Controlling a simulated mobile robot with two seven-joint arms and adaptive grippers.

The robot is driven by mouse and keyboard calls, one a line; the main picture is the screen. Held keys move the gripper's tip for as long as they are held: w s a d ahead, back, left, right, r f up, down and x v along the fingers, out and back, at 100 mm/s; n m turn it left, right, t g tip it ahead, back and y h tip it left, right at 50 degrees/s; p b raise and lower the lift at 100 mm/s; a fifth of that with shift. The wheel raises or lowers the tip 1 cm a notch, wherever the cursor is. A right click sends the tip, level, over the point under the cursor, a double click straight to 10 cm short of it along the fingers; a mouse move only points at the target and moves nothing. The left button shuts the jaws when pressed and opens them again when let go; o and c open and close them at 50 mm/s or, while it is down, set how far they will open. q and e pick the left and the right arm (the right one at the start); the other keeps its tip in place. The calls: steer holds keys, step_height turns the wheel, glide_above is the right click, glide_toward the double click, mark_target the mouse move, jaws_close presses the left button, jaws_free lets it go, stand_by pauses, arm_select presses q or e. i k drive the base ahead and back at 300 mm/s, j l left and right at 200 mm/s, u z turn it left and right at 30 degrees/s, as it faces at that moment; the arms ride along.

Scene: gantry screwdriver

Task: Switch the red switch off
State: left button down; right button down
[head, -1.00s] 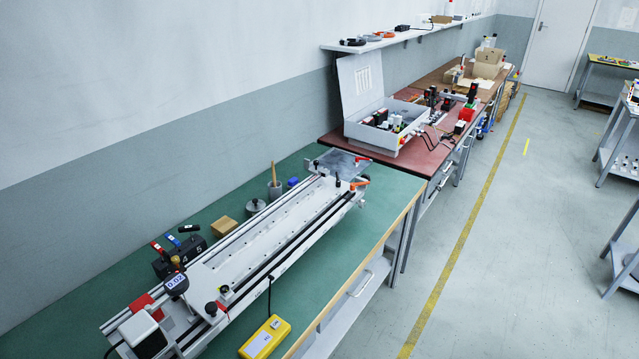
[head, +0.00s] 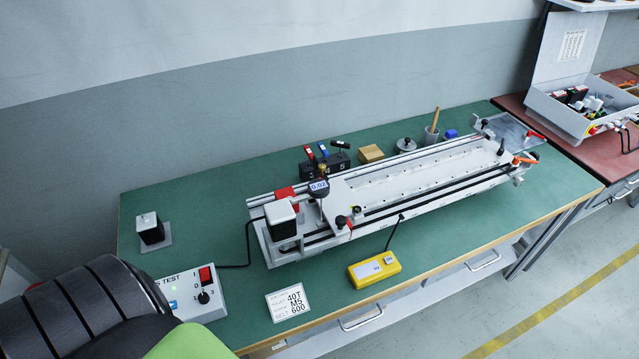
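A red switch (head: 207,276) sits on a light grey control box (head: 200,310) at the front left of the green bench. A dark ribbed part of my own body covers the left end of the box. The red switch's exact position is too small to tell. Neither of my grippers is in view.
A gantry rail (head: 400,192) spans the green bench (head: 190,198). A yellow box (head: 374,269) and a label card (head: 288,302) lie at the front edge. A cable runs from the control box to the gantry.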

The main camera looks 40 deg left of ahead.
mark_target(205, 273)
steer(key=u, duration=2.45)
